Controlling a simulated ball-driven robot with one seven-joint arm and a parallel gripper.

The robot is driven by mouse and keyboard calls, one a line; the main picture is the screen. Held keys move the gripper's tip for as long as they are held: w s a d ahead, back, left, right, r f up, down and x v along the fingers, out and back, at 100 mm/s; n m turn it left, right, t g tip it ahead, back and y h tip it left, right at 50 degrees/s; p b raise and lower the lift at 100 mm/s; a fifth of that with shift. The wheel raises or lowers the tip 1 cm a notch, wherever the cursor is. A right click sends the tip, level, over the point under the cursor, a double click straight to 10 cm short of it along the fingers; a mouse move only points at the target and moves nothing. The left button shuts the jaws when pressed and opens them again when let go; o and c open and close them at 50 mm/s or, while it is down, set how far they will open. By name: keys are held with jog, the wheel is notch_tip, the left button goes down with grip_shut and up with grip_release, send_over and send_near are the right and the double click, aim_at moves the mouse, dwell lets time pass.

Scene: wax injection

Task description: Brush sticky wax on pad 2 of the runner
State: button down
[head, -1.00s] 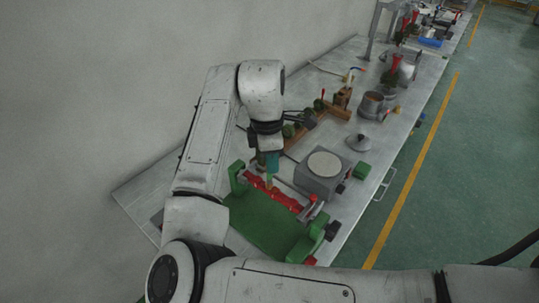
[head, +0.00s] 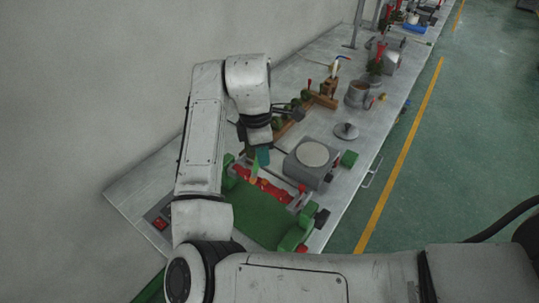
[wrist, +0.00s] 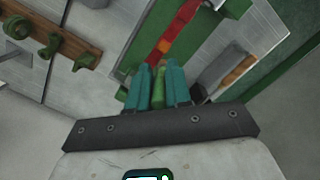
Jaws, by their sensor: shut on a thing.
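The runner (head: 274,189) is a red bar with orange-red pads, lying along the green fixture (head: 262,217) in the head view. It also shows in the wrist view (wrist: 184,20), running up from the fingertips. My gripper (head: 262,157) has teal fingers and hangs over the runner's left part. In the wrist view my gripper (wrist: 158,85) is shut on the green handle of the brush (wrist: 158,96). The brush (head: 254,174) points down at the runner; its bristles are small, and I cannot tell whether they touch a pad or which one.
A grey hot-plate unit (head: 311,164) with a round top stands right of the fixture. Beyond it are a lid (head: 346,131), a metal pot (head: 358,95) and a wooden rack (head: 312,109).

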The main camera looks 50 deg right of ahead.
jog(key=shift+w+r, duration=0.1)
jog(key=shift+w, duration=0.5)
jog(key=shift+r, duration=3)
jog(key=shift+r, duration=0.1)
jog(key=shift+r, duration=1.4)
jog(key=shift+s, duration=0.1)
